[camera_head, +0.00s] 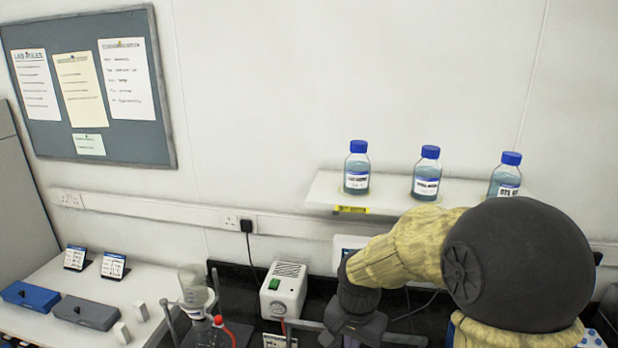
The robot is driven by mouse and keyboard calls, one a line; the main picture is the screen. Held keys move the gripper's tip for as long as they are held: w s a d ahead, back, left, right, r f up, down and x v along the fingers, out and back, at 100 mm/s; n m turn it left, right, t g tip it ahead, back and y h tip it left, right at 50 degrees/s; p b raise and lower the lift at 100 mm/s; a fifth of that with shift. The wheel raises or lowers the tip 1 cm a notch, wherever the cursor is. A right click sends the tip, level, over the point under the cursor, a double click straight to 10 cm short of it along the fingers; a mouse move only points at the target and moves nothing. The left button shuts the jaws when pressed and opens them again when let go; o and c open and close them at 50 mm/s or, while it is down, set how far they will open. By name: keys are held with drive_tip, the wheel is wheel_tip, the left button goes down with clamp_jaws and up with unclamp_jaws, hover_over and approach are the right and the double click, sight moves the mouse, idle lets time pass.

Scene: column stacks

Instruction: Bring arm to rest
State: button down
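My arm fills the lower right of the head view, with a large dark round joint and a tan ribbed sleeve. It bends left and then down, and its dark lower end reaches the bottom edge of the picture. My gripper's fingers are not visible; they lie below the picture or behind the arm. I cannot tell whether anything is held.
A wall shelf (388,203) behind my arm bears three blue-capped bottles, the middle one (426,174) among them. A white device (284,289) and glassware (195,290) stand left of my arm. A bench (55,268) at left holds blue and grey boxes.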

drive_tip(key=s+d+f+n+t+b, duration=0.2)
drive_tip(key=s+d+n, duration=0.3)
drive_tip(key=s, duration=0.4)
drive_tip(key=shift+s+d+f+n, duration=0.2)
drive_tip(key=shift+d+f+n, duration=0.2)
drive_tip(key=shift+d+f, duration=0.45)
idle(1.5)
drive_tip(key=c, duration=1.6)
unclamp_jaws()
drive_tip(key=shift+w+a+r, duration=0.1)
drive_tip(key=shift+w+a, duration=0.05)
drive_tip(key=shift+w, duration=0.1)
drive_tip(key=o, duration=0.4)
drive_tip(key=w+a+r+m, duration=0.1)
drive_tip(key=w, duration=0.1)
drive_tip(key=w+a+r+m, duration=0.1)
drive_tip(key=w+r+m, duration=0.1)
drive_tip(key=w+a+r+m+g, duration=0.1)
drive_tip(key=w, duration=0.1)
drive_tip(key=shift+w+a+r, duration=0.15)
drive_tip(key=shift+a+r, duration=0.1)
drive_tip(key=shift+r, duration=0.15)
drive_tip(key=shift+o, duration=0.2)
drive_tip(key=w+a+r+m+g, duration=0.1)
drive_tip(key=w+a+r+m, duration=0.4)
drive_tip(key=a+r+m, duration=0.1)
wheel_tip(320, 180, up, 3)
drive_tip(key=shift+w+f+m+g, duration=0.2)
drive_tip(key=shift+w+m+g, duration=0.1)
drive_tip(key=shift+m, duration=0.3)
